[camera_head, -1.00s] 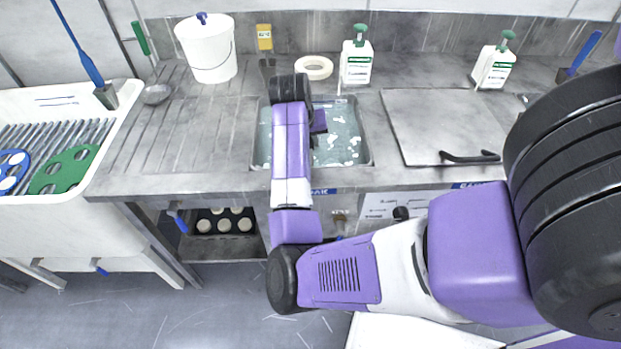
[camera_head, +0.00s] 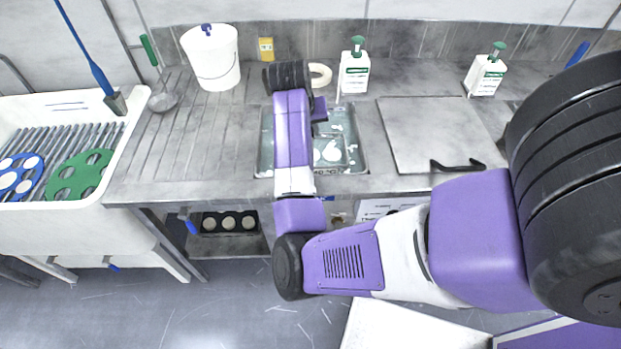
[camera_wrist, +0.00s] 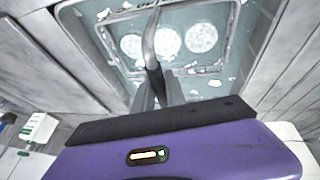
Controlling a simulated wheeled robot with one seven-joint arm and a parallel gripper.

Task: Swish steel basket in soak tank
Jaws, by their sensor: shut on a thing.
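The soak tank (camera_head: 364,158) is a rectangular basin of pale blue-green liquid sunk in the steel bench. The steel basket (camera_wrist: 180,72) shows in the wrist view as a rectangular frame inside the tank, with pale round discs in it. Part of it shows in the head view (camera_head: 347,158), right of my forearm. My gripper (camera_wrist: 157,78) is shut on the basket's upright grey handle (camera_wrist: 150,42), above the tank. In the head view my arm hides the fingers and the tank's left part. How deep the basket sits is hard to tell.
A flat steel lid (camera_head: 425,130) with a black handle lies right of the tank. White pump bottles (camera_head: 354,72), a tape roll (camera_head: 320,75) and a white bucket (camera_head: 212,60) stand behind. A ribbed drainboard (camera_head: 170,150) and a white sink (camera_head: 128,120) are at left.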

